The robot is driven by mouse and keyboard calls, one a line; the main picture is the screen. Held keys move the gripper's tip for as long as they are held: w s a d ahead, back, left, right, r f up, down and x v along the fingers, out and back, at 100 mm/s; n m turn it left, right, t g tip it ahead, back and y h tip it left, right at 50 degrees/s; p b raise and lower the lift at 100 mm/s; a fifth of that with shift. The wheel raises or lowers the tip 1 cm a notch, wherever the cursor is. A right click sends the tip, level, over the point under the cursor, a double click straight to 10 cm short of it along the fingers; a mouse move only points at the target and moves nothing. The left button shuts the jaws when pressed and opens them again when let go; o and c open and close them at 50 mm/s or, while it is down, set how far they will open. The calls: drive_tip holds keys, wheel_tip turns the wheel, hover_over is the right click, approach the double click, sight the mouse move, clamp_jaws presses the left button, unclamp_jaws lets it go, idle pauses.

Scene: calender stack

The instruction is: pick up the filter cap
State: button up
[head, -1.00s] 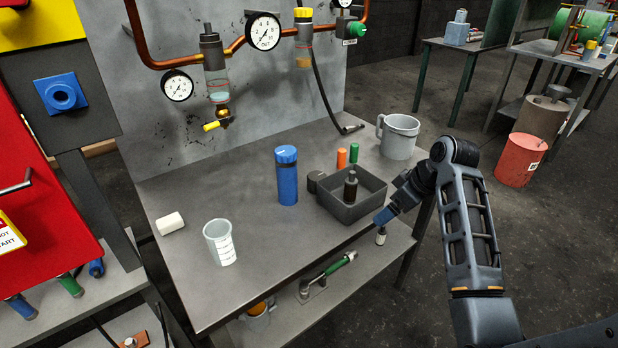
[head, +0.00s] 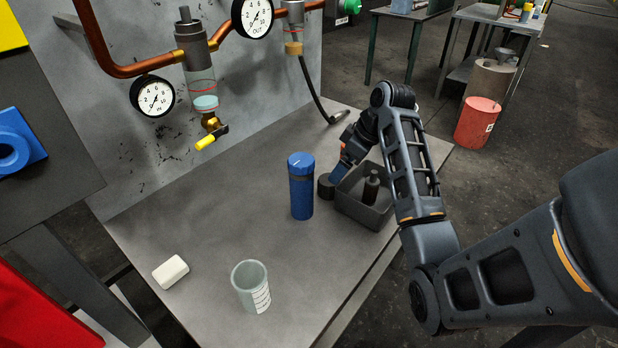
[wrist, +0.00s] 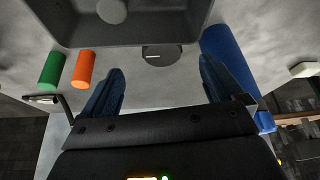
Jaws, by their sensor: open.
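A dark grey round cap (head: 326,187), which looks like the filter cap, sits on the metal table between the blue bottle and the grey bin. In the wrist view the cap (wrist: 162,56) shows its top with a small white line, against the bin's wall. My gripper (wrist: 158,85) is open, its two blue fingers either side of the cap's line and short of it in the picture. Nothing is between the fingers.
The grey bin (head: 352,212) holds a dark bottle (head: 371,187). A blue bottle (head: 301,188) stands left of the cap. Green (wrist: 52,70) and orange (wrist: 84,68) cylinders stand nearby. A beaker (head: 251,288) and white block (head: 171,272) are at the front left.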

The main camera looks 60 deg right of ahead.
sight(329, 186)
drive_tip(key=shift+w+f, duration=0.25)
drive_tip(key=shift+w, duration=0.25)
drive_tip(key=p+x, duration=0.1)
drive_tip(key=x, duration=0.6)
drive_tip(key=shift+w+f, duration=0.1)
drive_tip(key=shift+c, duration=0.3)
drive_tip(key=shift+a, duration=0.1)
drive_tip(key=c, duration=1)
